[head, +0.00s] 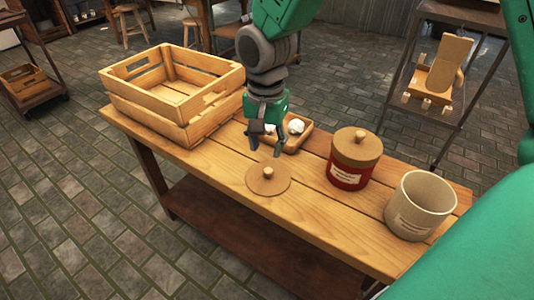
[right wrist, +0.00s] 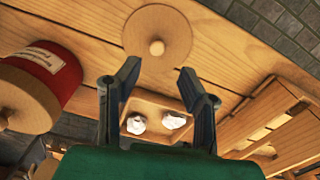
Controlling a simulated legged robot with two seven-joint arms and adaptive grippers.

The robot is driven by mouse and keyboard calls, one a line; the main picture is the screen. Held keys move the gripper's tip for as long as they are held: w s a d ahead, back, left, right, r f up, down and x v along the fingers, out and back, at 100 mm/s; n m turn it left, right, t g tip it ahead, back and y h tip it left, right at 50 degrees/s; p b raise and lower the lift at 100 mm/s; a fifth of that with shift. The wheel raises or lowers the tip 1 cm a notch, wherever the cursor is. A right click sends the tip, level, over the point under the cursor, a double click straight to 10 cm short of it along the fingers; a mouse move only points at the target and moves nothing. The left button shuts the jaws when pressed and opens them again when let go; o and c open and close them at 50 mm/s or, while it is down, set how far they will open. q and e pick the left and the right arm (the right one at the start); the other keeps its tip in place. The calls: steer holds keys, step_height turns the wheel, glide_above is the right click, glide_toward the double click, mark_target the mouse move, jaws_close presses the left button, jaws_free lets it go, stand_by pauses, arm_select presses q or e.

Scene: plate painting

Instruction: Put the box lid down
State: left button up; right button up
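A round wooden lid (head: 268,178) with a small knob lies flat on the wooden table, in front of a small tray. It also shows in the right wrist view (right wrist: 157,35), beyond the fingertips. My right gripper (head: 263,150) is just above and behind the lid, pointing down, apart from its knob. In the right wrist view my right gripper (right wrist: 160,72) has its fingers spread with nothing between them. A cream jar (head: 420,206) stands open, without a lid, at the table's right end. My left gripper is not in view.
A red jar (head: 348,176) with its wooden lid on stands between the round lid and the cream jar. A slatted wooden crate (head: 150,115) stands at the left. The small tray (head: 303,140) holds white lumps. The table (head: 222,180) is clear around the round lid.

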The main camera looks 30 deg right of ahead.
step_height(320, 180, up, 3)
steer(key=shift+d+r+p, duration=0.1)
steer(key=shift+p, duration=0.3)
steer(key=shift+a, duration=0.2)
